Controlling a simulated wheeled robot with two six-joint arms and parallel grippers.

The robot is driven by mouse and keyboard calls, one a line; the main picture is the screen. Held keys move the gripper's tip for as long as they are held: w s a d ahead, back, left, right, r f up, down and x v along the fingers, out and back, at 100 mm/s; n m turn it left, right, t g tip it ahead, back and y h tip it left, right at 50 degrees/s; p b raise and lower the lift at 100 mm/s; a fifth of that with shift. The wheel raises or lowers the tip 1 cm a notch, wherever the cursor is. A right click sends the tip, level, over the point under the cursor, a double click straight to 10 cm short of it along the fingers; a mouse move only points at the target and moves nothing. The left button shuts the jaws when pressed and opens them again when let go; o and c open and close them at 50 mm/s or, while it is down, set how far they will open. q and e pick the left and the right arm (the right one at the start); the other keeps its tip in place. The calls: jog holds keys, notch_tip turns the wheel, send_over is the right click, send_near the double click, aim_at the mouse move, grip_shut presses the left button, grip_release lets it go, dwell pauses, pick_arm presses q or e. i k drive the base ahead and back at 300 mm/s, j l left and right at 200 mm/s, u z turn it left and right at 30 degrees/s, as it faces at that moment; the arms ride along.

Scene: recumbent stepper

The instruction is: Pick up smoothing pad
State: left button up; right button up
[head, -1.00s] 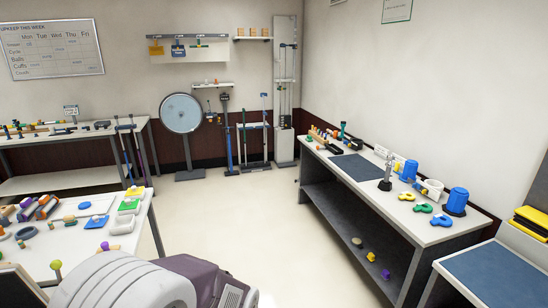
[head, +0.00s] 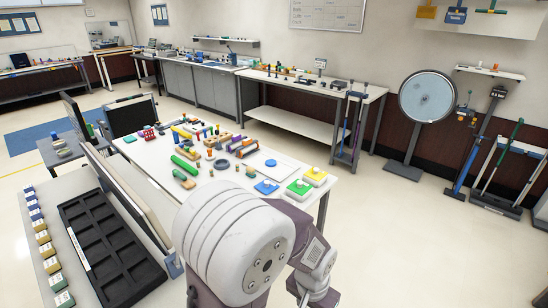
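Several flat pads with knob-like tops lie at the near right end of the white table. They are a blue pad (head: 266,187), a green pad (head: 299,187) and a yellow pad (head: 314,177). I cannot tell which of them, if any, is the smoothing pad. A large pale link and grey-purple joints of my own arm fill the bottom middle, in front of the table's near edge. No fingertips of either gripper show in the head view.
The white table (head: 148,161) also holds a green roller (head: 186,165), a blue disc (head: 270,163) and several small coloured pieces. A black compartment tray (head: 105,245) lies at the lower left. A long bench (head: 300,84) stands behind. Open floor (head: 425,240) is at the right.

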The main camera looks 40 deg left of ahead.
aim_at(251, 172)
jog(key=i+u, duration=0.15)
jog(key=i, duration=0.4)
jog(key=i+l+u, duration=0.15)
jog(key=i, duration=0.4)
jog(key=i+l+u, duration=0.1)
jog(key=i, duration=0.45)
jog(key=i+j+u, duration=0.25)
jog(key=u, duration=0.15)
jog(key=i+u, duration=0.85)
jog(key=i+j, duration=0.15)
